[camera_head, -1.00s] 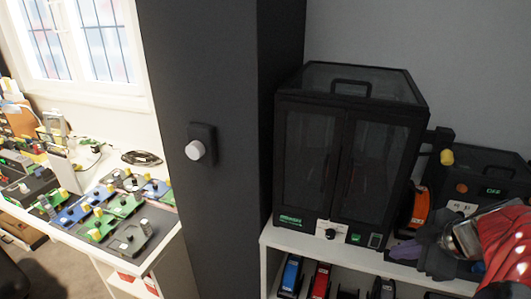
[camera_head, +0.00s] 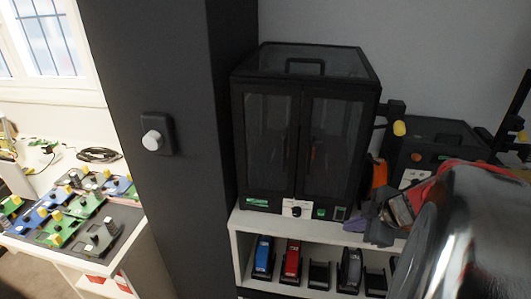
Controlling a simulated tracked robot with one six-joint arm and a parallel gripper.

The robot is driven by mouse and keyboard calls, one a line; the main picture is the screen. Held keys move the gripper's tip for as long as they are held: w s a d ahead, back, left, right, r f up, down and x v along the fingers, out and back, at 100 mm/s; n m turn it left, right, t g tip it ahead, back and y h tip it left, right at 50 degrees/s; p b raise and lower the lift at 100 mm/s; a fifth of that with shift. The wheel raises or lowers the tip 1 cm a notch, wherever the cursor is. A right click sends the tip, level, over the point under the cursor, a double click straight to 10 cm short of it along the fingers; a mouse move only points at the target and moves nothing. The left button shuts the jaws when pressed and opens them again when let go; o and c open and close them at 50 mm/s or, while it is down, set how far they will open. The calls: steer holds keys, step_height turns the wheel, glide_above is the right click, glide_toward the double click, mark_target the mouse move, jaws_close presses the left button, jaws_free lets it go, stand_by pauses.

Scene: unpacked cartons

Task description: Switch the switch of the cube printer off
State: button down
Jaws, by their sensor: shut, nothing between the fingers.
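The cube printer (camera_head: 305,130) is a black box with two glazed doors and a handle on top. It stands on a white shelf against the grey wall. Along its lower front are a green label, a white dial (camera_head: 295,208), a small green panel (camera_head: 319,212) and a small dark switch (camera_head: 340,213) at the right end. I cannot tell the switch's position. My gripper (camera_head: 362,224) is dark with a purple tip, shut and empty. In the picture it lies just right of the switch and below the printer's lower right corner. My shiny arm hides the lower right.
Another black machine (camera_head: 430,143) stands right of the printer, with an orange spool (camera_head: 379,172) between them. Several coloured devices sit on the shelf below (camera_head: 290,262). A dark pillar (camera_head: 180,90) with a white knob (camera_head: 153,140) stands left. A table (camera_head: 125,250) holds several small boxes.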

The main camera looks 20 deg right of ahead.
mark_target(335, 219)
steer(key=w+f, duration=0.2)
steer(key=w+d+f, duration=0.1)
steer(key=w, duration=0.1)
steer(key=shift+w+f, duration=0.15)
steer(key=shift+f, duration=0.2)
steer(key=shift+w+d, duration=0.55)
steer(key=shift+w, duration=0.1)
steer(key=shift+w+f, duration=0.1)
steer(key=shift+f, duration=0.05)
steer(key=shift+d+r, duration=0.1)
steer(key=shift+r, duration=0.75)
